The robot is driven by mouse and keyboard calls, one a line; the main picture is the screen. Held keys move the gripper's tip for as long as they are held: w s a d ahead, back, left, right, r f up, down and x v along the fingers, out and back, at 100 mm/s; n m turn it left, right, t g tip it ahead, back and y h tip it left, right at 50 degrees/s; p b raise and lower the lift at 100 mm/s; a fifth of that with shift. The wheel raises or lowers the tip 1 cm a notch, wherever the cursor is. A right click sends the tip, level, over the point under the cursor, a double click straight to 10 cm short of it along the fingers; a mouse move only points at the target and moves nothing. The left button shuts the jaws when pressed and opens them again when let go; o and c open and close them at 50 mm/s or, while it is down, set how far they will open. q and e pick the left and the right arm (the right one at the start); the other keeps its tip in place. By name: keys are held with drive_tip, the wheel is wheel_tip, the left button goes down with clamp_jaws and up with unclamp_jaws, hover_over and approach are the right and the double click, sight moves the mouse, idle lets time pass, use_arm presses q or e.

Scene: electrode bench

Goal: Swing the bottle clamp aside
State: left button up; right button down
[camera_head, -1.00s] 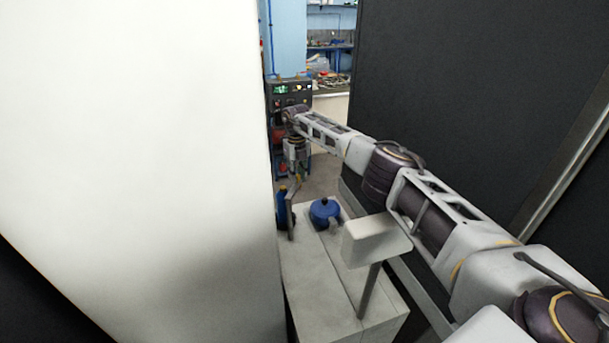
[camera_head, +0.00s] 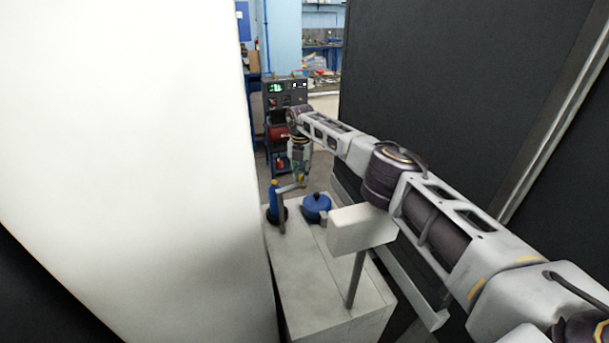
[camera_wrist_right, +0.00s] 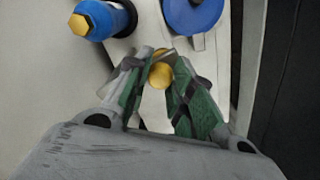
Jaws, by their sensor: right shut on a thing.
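The blue bottle (camera_head: 271,203) with a yellow hexagonal top stands near the far end of the white bench in the head view. It also shows at the upper left of the right wrist view (camera_wrist_right: 108,17). The bottle clamp is a grey upright post (camera_head: 282,214) beside the bottle, with a short arm reaching right to my right gripper (camera_head: 301,182). In the wrist view my right gripper (camera_wrist_right: 160,80) is shut on the clamp's golden ball knob (camera_wrist_right: 160,74). The clamp arm shows apart from the bottle's top there. My left gripper is out of view.
A round blue lidded item (camera_head: 316,206) sits on the white bench (camera_head: 322,285), right of the clamp. A white box on a grey post (camera_head: 362,229) stands nearer. A large white panel (camera_head: 130,150) blocks the left; a dark wall (camera_head: 440,90) bounds the right.

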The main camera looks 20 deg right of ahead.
drive_tip(key=shift+s+d+r+m, duration=0.1)
drive_tip(key=shift+s+m, duration=0.1)
drive_tip(key=shift+m, duration=0.1)
drive_tip(key=c, duration=1.2)
unclamp_jaws()
drive_tip(key=shift+s, duration=0.1)
wheel_tip(320, 180, up, 12)
idle(0.5)
